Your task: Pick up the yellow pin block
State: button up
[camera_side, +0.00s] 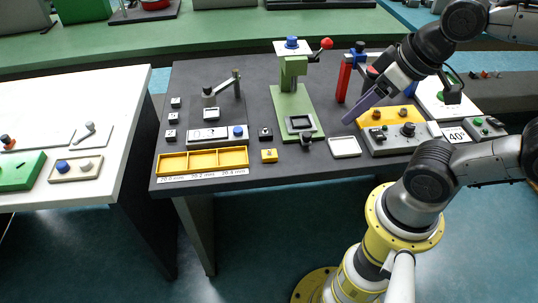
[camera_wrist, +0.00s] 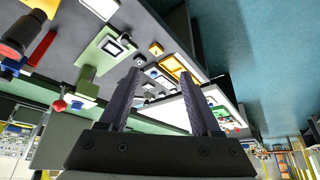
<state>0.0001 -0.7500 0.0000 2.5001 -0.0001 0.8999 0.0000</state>
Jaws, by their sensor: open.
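In the wrist view a small yellow block (camera_wrist: 156,48) near the top centre appears to be the same one. My gripper (camera_side: 349,119) is in the air over the right part of the dark table, right of and well away from the block. In the wrist view my gripper (camera_wrist: 160,76) has its two dark fingers wide apart with nothing between them.
The yellow tray (camera_side: 203,151) lies left of the block. Small dark blocks (camera_side: 265,133) and (camera_side: 305,139) stand close by. The green press (camera_side: 292,95) rises behind. A white tray (camera_side: 345,147) and a control box (camera_side: 395,137) lie to the right.

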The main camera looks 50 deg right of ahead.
dwell(0.4)
jog(key=shift+o, duration=1.2)
